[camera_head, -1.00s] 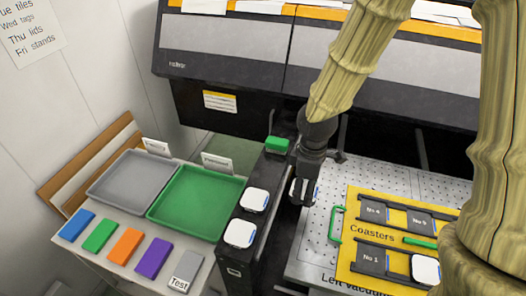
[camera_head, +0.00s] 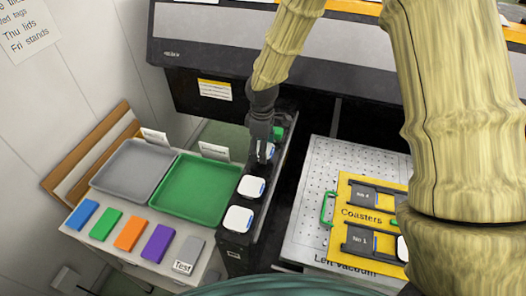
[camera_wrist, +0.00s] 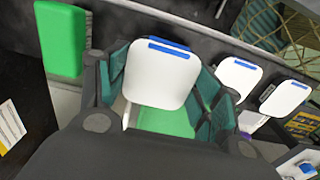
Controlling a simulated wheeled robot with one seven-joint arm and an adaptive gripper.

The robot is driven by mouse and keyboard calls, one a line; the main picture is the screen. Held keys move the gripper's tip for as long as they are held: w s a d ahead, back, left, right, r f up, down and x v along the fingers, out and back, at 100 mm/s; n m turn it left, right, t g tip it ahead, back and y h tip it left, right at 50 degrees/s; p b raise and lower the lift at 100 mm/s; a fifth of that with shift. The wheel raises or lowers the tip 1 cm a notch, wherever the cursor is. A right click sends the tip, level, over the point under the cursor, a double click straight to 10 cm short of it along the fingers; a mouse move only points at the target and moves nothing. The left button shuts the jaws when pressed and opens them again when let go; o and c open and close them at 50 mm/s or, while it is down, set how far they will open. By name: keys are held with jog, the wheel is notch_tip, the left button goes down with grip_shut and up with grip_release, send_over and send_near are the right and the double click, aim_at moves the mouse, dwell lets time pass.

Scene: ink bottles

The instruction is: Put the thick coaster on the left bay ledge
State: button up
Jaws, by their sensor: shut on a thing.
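My gripper (camera_head: 263,150) is over the far part of the dark left bay ledge (camera_head: 236,246). It is shut on a white coaster with a blue stripe (camera_wrist: 160,75), which shows between the fingers in the wrist view. In the head view the gripper mostly hides this coaster. Two similar white coasters lie on the ledge, one nearer (camera_head: 238,218) and one in the middle (camera_head: 251,187). The held coaster is in line with them, beyond the middle one. I cannot tell whether it touches the ledge.
A green block (camera_head: 279,132) sits at the ledge's far end, close to my gripper. Green (camera_head: 197,190) and grey (camera_head: 134,168) trays are left of the ledge. A yellow board marked Coasters (camera_head: 345,215) lies on the perforated plate (camera_head: 312,190) at right.

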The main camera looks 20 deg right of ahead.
jog(key=shift+s+f+p, duration=0.1)
jog(key=shift+f+p, duration=0.3)
jog(key=shift+f, duration=0.1)
notch_tip(320, 180, down, 2)
jog(key=shift+f+p, duration=0.15)
jog(key=shift+p, duration=0.35)
jog(key=shift+f, duration=0.1)
jog(key=shift+f, duration=0.15)
jog(key=o, duration=1.2)
jog(key=shift+c, duration=0.2)
jog(key=shift+r+b, duration=2)
jog(key=shift+r, duration=4.15)
